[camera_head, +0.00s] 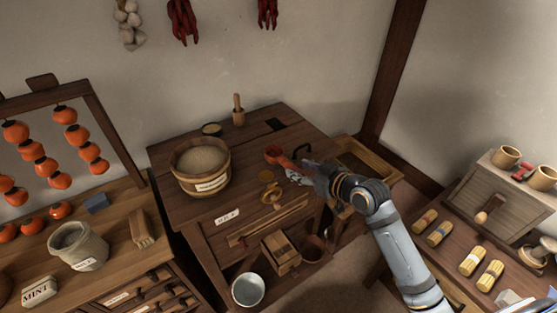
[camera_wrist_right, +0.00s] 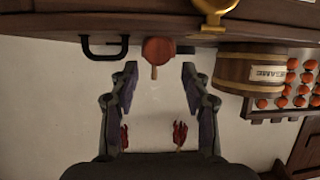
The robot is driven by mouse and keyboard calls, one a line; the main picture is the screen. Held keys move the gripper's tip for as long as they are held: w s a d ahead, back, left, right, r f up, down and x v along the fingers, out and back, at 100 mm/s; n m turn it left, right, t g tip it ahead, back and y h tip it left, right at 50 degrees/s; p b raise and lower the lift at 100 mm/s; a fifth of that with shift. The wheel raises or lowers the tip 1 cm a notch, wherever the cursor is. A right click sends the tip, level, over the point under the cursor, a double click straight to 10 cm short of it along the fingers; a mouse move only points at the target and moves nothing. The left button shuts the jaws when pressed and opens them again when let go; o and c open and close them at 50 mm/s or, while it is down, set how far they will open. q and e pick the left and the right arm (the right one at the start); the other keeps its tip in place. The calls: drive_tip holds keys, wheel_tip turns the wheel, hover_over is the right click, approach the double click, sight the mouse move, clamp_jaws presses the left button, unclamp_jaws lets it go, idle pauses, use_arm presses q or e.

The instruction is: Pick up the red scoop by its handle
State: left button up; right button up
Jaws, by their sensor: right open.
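The red scoop (camera_head: 273,153) lies on the wooden cabinet top, its bowl to the left and its handle pointing toward my right gripper (camera_head: 297,172). The gripper is at the right side of the top, beside the handle, and partly covers that end. In the right wrist view the scoop (camera_wrist_right: 158,50) shows red ahead of the gap between the fingertips (camera_wrist_right: 159,70). I cannot tell whether a finger touches the handle. My left gripper is not in view.
A sesame tub (camera_head: 185,180) stands left of the scoop. A brass object (camera_head: 272,195) is at the front. A black handle (camera_head: 302,150) is near the right edge.

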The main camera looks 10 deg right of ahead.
sight(292, 166)
drive_tip(key=shift+w+a, duration=0.1)
drive_tip(key=shift+w, duration=0.35)
drive_tip(key=p+x, duration=0.1)
drive_tip(key=x, duration=0.3)
drive_tip(key=shift+p, duration=0.35)
drive_tip(key=shift+w+a+f, duration=0.15)
drive_tip(key=shift+w+f, duration=0.1)
drive_tip(key=shift+s, duration=0.1)
drive_tip(key=shift+c, duration=0.8)
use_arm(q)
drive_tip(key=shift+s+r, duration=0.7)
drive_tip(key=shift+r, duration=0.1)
use_arm(e)
clamp_jaws()
